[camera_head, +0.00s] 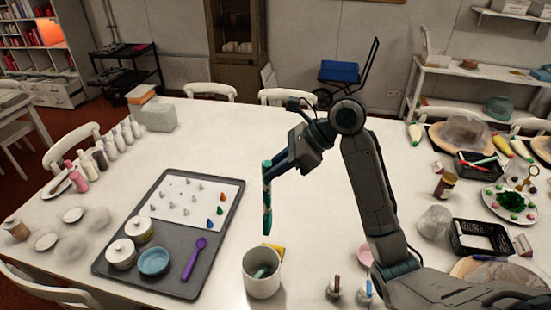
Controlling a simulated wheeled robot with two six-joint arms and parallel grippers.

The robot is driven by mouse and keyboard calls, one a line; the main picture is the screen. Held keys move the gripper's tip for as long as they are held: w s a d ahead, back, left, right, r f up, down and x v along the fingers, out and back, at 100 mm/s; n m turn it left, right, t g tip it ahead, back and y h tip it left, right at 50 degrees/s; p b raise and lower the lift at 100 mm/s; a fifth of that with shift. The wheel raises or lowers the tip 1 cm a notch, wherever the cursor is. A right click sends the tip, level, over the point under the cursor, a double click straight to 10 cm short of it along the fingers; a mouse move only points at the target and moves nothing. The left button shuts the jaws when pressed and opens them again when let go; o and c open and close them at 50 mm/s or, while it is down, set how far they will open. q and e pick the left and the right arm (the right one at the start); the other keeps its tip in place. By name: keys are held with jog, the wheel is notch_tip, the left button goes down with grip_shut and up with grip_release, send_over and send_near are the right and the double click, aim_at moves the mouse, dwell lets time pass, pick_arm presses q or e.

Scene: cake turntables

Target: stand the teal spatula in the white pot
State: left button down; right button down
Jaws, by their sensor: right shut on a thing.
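My right gripper (275,170) is shut on the teal spatula (267,205), which hangs nearly upright below the jaws. The spatula's lower end shows just above the far rim of the white pot (262,285) in the picture; I cannot tell whether it is directly over the opening. The pot stands upright on the table near the front edge of the view. Something small and teal (261,271) shows inside the pot, too small to tell what it is. My left gripper is not in view.
Left of the pot lies a dark tray (125,235) with a white sheet of piping tips, white jars, a blue bowl (154,261) and a purple spoon (194,260). A yellow item (275,249) lies behind the pot. Baskets and plates crowd the right side.

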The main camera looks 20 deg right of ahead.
aim_at(271, 203)
jog(key=shift+s+a+f, duration=0.15)
jog(key=shift+s+f, duration=0.1)
jog(key=shift+f, duration=0.35)
jog(key=shift+s+a+f, duration=0.1)
jog(key=shift+s+f, duration=0.15)
jog(key=shift+f, duration=0.3)
jog(key=shift+w+d+f, duration=0.1)
jog(key=shift+w+f, duration=0.05)
jog(key=shift+f, duration=0.6)
jog(key=shift+w+d+f, duration=0.1)
jog(key=shift+f, duration=0.6)
jog(key=shift+s+a+f, duration=0.15)
jog(key=shift+f, duration=2.2)
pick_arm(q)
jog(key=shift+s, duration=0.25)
pick_arm(e)
notch_tip(271, 203, down, 13)
jog(key=shift+f, duration=0.1)
